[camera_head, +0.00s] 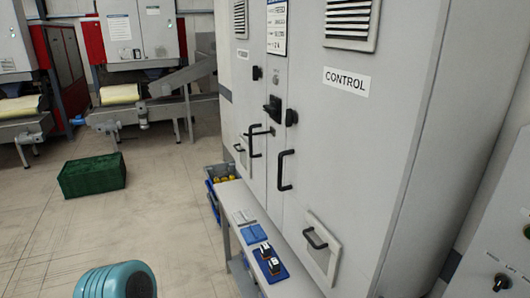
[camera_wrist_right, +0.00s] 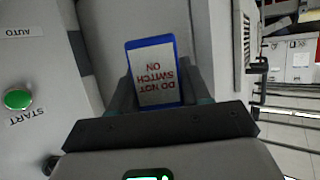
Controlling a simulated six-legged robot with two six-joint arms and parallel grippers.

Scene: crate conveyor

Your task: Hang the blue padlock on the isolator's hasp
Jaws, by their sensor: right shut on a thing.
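My right gripper (camera_wrist_right: 160,98) is shut on a blue block with a white label reading DO NOT SWITCH ON, which I take to be the blue padlock (camera_wrist_right: 151,72). The label is upside down in the right wrist view, and no shackle shows. The padlock is clear of any surface I can make out. In the head view, the isolator (camera_head: 272,108) is a black switch on the grey cabinet's front. Its hasp is too small to make out. Neither gripper shows in the head view.
The grey control cabinet (camera_head: 350,130) has several black door handles. A narrow shelf (camera_head: 228,206) in front holds a blue tray (camera_head: 284,272) with two dark labelled items and a blue flat piece (camera_head: 254,234). A green crate (camera_head: 92,176) stands on open floor.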

